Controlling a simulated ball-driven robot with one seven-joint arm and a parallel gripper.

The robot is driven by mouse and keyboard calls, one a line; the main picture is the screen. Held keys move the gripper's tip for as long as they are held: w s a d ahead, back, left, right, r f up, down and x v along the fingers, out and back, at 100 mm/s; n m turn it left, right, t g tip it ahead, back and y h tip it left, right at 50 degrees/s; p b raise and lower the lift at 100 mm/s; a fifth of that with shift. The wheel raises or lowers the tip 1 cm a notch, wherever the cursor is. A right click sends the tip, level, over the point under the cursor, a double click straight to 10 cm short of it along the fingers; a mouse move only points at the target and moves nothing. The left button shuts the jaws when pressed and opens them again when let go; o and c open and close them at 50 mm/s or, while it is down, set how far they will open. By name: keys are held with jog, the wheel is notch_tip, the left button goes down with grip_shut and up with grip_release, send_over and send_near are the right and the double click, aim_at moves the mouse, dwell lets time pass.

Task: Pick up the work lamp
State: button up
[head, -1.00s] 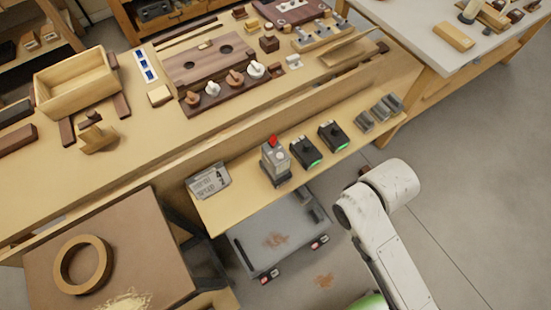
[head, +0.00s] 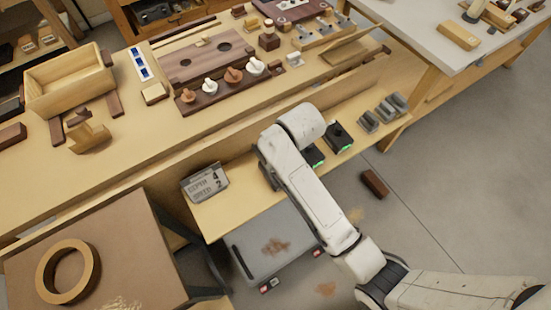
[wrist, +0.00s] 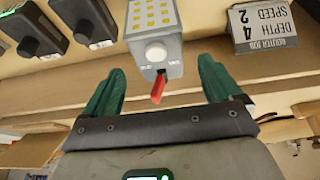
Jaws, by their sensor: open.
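The work lamp (wrist: 152,18) is a grey box with a panel of yellow light squares, a round white knob and a red tip. In the wrist view it stands at top centre, its knob and red tip between my gripper's green fingers. My gripper (wrist: 162,66) is open, with a finger on each side of the lamp's red end and a gap to both. In the head view my white arm hides the lamp and the gripper.
Black boxes with knobs (head: 336,137) stand beside the lamp on the lower shelf. A grey sign (head: 204,184) stands on its other side. The workbench edge runs behind. A dark block (head: 374,183) lies on the floor.

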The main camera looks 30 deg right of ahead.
jog(key=shift+x, duration=3.2)
jog(key=shift+s+f, duration=0.1)
jog(key=shift+s, duration=0.1)
jog(key=shift+c, duration=0.4)
jog(key=c, duration=1.2)
